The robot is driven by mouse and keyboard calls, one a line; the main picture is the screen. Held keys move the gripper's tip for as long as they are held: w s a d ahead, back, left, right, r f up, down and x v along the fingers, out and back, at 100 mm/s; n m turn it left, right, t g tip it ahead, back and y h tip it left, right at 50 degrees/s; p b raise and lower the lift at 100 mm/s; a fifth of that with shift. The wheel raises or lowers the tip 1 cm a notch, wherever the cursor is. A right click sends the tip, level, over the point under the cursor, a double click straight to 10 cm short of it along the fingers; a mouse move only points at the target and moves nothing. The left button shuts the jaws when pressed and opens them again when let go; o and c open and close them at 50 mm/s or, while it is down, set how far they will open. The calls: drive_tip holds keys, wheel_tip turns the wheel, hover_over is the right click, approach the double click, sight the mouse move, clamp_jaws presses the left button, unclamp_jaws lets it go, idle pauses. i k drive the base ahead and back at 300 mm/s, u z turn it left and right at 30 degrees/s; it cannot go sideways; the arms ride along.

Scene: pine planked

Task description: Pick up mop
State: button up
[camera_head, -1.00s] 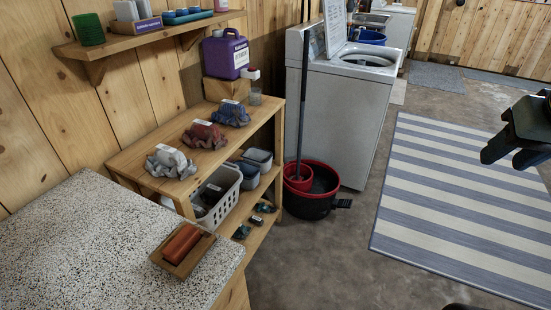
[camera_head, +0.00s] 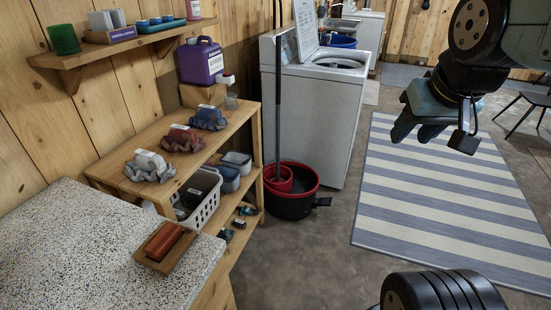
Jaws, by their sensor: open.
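The mop (camera_head: 278,104) stands upright with its long dark handle in front of the washing machine's left side. Its lower end goes into a red wringer basket in a black and red bucket (camera_head: 291,205) on the floor; the mop head is hidden inside. My gripper (camera_head: 404,128) is at the upper right, above the striped rug and well to the right of the mop. It is open and empty, with its fingers pointing down and to the left.
A white washing machine (camera_head: 318,115) with its lid up stands right behind the bucket. A wooden shelf (camera_head: 137,149) with cloths and baskets is left of it. A speckled counter (camera_head: 75,245) fills the lower left. The striped rug (camera_head: 440,205) is clear.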

sight(277, 180)
drive_tip(key=u, duration=0.05)
drive_tip(key=i, duration=1.65)
drive_tip(key=z, duration=0.1)
